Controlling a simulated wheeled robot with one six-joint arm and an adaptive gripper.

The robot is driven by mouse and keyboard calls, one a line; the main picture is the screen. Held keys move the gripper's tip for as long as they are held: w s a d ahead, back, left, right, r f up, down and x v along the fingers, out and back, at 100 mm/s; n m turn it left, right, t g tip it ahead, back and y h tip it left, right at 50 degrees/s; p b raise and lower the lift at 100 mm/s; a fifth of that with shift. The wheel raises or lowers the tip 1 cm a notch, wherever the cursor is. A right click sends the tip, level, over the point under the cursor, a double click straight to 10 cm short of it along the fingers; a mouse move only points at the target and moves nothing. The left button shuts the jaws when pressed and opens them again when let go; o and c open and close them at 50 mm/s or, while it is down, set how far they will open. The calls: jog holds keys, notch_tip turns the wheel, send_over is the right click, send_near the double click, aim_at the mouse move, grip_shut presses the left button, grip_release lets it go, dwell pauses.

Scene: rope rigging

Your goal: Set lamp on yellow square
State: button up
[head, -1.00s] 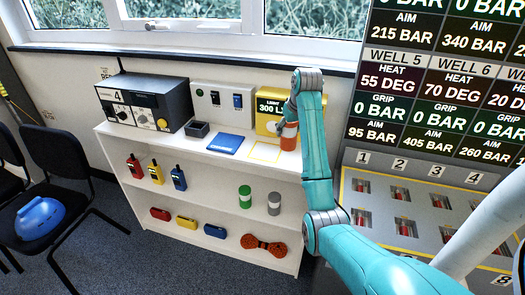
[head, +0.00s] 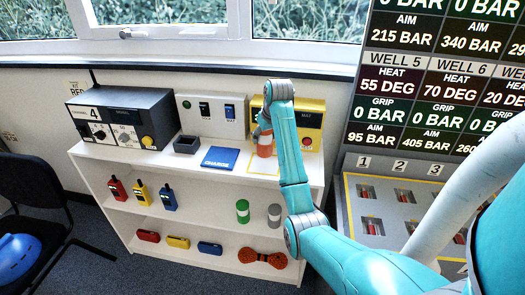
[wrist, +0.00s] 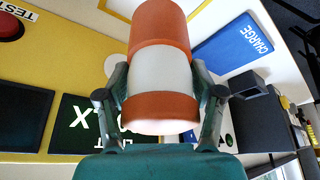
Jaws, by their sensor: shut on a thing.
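The lamp (head: 265,148) is an orange cylinder with a white middle band. My gripper (head: 262,134) is shut on it, at the back of the white shelf unit's top, just in front of the yellow tester box (head: 311,120). In the wrist view, the lamp (wrist: 160,70) sits between the two fingers (wrist: 160,98). The yellow square (head: 262,168) is a thin outline on the shelf top, and the lamp appears over its back part. My arm hides its right side. I cannot tell whether the lamp touches the shelf.
Left of the square lie a blue CHARGE mat (head: 219,158) and a small dark tray (head: 187,145). A grey switch box (head: 212,115) and a radio unit (head: 122,117) stand behind. Lower shelves hold radios, cylinders and orange rope (head: 262,258). A numbered panel (head: 385,205) stands at right.

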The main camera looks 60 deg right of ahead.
aim_at(264, 148)
jog(key=shift+f, duration=2.5)
jog(key=shift+f, duration=0.1)
jog(key=o, duration=1.6)
